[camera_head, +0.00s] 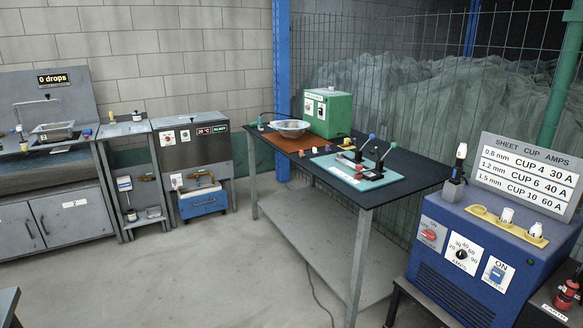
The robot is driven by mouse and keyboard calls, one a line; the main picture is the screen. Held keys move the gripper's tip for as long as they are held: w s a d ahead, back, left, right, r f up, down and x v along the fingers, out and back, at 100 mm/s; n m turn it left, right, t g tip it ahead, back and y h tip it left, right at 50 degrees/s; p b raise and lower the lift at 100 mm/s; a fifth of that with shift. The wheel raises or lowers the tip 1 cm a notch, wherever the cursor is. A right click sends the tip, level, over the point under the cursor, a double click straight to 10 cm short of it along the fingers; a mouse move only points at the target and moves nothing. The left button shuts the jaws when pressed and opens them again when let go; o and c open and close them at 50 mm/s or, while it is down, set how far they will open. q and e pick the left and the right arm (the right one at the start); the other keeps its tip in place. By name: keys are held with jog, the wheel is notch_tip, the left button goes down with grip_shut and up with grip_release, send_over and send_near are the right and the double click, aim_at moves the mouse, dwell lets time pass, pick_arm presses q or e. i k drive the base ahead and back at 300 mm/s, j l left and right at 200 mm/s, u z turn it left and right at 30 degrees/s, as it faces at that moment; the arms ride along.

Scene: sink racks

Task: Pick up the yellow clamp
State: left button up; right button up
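A small yellow item (346,142) lies on the dark table (414,171), behind the teal mat and near the green box. It may be the yellow clamp, but it is too small for me to tell its shape. Neither of my grippers shows in this view.
A blue machine (463,280) stands at the right. Cabinets and a sink line the left wall. The concrete floor (200,270) is open.

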aim_at(345, 145)
jog(key=i+j+u, duration=0.1)
jog(key=i, duration=0.8)
jog(key=i+j+u, duration=0.15)
jog(key=i, duration=0.75)
jog(key=i+j+z, duration=0.1)
jog(key=i+z, duration=0.35)
jog(key=i+j+z, duration=0.2)
jog(key=z, duration=0.25)
jog(key=i+j+z, duration=0.65)
jog(key=z, duration=0.2)
jog(key=k+j, duration=0.05)
jog(key=j, duration=0.05)
